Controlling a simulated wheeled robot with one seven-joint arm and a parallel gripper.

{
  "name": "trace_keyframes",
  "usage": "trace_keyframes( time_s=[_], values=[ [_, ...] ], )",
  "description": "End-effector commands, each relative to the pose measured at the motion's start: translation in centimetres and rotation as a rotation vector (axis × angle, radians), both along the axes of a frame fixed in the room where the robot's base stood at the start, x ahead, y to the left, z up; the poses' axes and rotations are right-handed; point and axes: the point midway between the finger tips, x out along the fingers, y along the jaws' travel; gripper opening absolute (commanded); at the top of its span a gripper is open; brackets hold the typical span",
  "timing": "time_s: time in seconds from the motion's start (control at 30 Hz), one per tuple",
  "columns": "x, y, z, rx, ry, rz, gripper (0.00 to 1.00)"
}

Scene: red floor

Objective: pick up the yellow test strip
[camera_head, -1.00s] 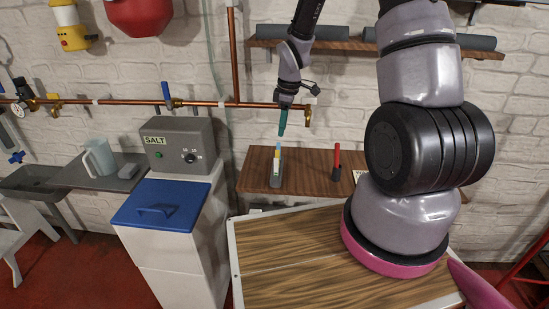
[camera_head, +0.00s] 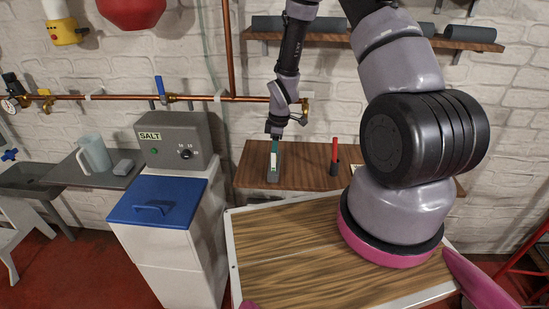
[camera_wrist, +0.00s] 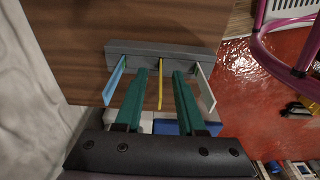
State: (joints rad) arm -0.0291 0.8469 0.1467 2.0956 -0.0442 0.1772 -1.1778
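The yellow test strip (camera_wrist: 160,84) stands in the middle of a grey holder (camera_wrist: 135,50) in the wrist view. My gripper (camera_wrist: 160,75) has its two green fingers on either side of the strip. It is open, with a visible gap between each finger and the strip. A light blue strip (camera_wrist: 115,80) stands left of the fingers and a whitish strip (camera_wrist: 205,89) stands right of them. In the head view my gripper (camera_head: 274,146) is right above the holder (camera_head: 273,177) on the wooden shelf (camera_head: 305,178), and the yellow strip is hard to make out there.
A red pen-like item (camera_head: 335,152) stands in a dark holder to the right on the shelf. A copper pipe (camera_head: 245,99) runs along the wall behind my gripper. A grey SALT box (camera_head: 172,143) and a blue-lidded bin (camera_head: 157,201) stand to the left.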

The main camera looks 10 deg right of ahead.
Motion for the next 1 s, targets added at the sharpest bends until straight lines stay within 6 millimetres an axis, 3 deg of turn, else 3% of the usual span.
trace_keyframes(
  time_s=[0.1,0.33,0.37,0.4,0.47,0.83,1.0],
  values=[
    [0.0,0.1,-1.0,-0.001,0.000,0.000,0.39],
    [0.1,0.1,-1.2,0.000,-0.001,0.000,0.39],
    [0.1,0.1,-1.2,0.000,-0.001,0.000,0.35],
    [0.1,0.1,-1.2,0.000,-0.001,0.000,0.20],
    [0.1,0.1,-1.2,0.000,-0.001,0.000,0.00],
    [0.1,0.1,-1.0,0.000,-0.001,0.000,0.00],
    [0.2,0.1,1.0,0.001,-0.004,0.000,0.00]
  ],
)
